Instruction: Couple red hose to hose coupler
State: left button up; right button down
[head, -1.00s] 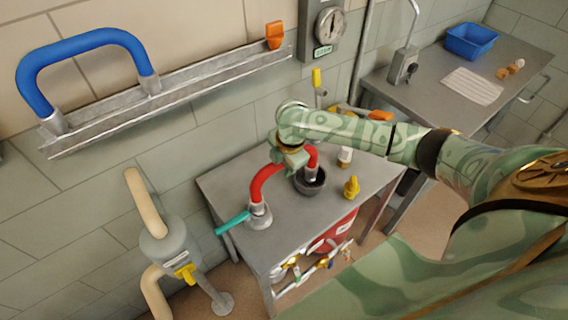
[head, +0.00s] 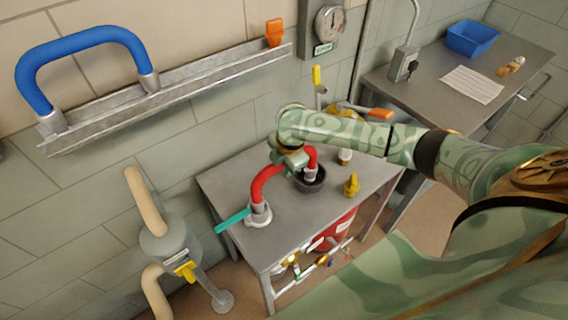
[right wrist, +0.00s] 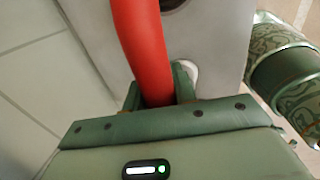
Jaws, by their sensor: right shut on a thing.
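The red hose (head: 264,184) is a short arch over the grey table. Its left end, with a grey collar, meets the grey round-based coupler (head: 259,217), which has a teal lever (head: 233,221). I cannot tell whether it is fully seated. Its right end comes down at the dark round bowl (head: 310,181). My right gripper (head: 291,161) is shut on the hose near the top of the arch. In the right wrist view the hose (right wrist: 141,40) passes between the fingers of my right gripper (right wrist: 158,92). My left gripper is not in view.
A yellow-handled fitting (head: 351,186) stands right of the bowl. A blue hose (head: 82,42) hangs on a wall rail (head: 190,92). A tan pipe with a grey valve body (head: 167,246) stands left of the table (head: 290,232). A second table (head: 440,85) holds a blue bin (head: 471,40).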

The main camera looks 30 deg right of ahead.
jog(key=shift+f, duration=0.3)
dwell(0.8)
jog(key=c, duration=0.6)
grip_release()
jog(key=shift+c, duration=0.2)
notch_tip(320, 180, up, 7)
jog(key=p, duration=0.9)
